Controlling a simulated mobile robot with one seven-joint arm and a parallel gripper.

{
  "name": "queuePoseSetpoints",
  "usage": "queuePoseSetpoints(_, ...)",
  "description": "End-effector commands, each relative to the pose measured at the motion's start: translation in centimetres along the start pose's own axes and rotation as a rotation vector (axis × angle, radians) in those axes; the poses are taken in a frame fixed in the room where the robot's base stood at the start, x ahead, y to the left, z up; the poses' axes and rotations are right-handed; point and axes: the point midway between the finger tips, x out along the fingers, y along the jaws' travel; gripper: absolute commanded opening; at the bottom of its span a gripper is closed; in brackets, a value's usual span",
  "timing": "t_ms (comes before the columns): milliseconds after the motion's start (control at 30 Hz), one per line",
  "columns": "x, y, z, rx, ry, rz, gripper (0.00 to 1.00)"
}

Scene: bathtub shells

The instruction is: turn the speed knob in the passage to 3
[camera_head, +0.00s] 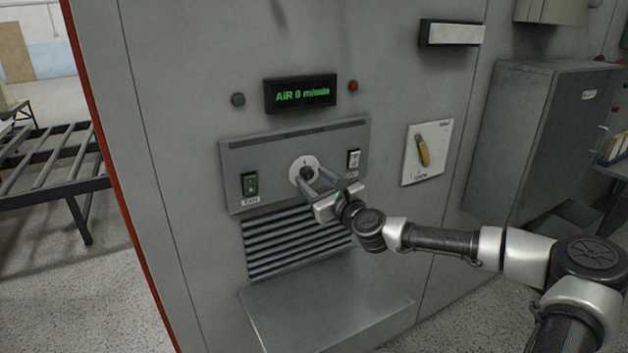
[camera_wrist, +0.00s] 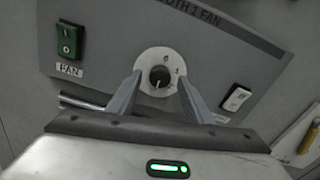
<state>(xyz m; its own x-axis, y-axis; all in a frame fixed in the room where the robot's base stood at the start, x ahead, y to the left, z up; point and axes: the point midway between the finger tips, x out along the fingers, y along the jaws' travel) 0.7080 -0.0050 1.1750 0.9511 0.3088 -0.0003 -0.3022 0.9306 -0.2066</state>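The speed knob (camera_head: 306,173) is a small dark round knob on a white dial plate in the middle of a grey control panel (camera_head: 235,160). In the wrist view the knob (camera_wrist: 160,77) sits centred between the fingers, with a pale pointer line on its face; the digits around it are too small to read surely. My gripper (camera_head: 317,180) is at the panel, its fingers apart on either side of the dial. In the wrist view my gripper (camera_wrist: 160,88) is open, with gaps between both fingertips and the knob. A display (camera_head: 300,94) above reads "AIR 0 m/min".
A green FAN switch (camera_head: 250,184) is left of the knob and a white switch (camera_head: 354,159) right of it. A yellow-handled rotary switch (camera_head: 422,150) is farther right. A louvred vent (camera_head: 290,245) and a metal shelf (camera_head: 325,305) lie below.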

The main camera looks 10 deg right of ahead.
Motion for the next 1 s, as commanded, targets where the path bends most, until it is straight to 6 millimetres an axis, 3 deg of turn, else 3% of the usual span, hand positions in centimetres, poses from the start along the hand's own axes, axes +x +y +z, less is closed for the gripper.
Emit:
queuePoseSetpoints(267, -1.2, -0.1, -0.1, -0.001, 0.000, -0.001, 0.46)
queuePoseSetpoints(800, -13.6, -0.2, -0.1, 0.000, 0.000, -0.004, 0.46)
queuePoseSetpoints(1000, -16.5, -0.1, 0.0, 0.001, 0.000, -0.002, 0.46)
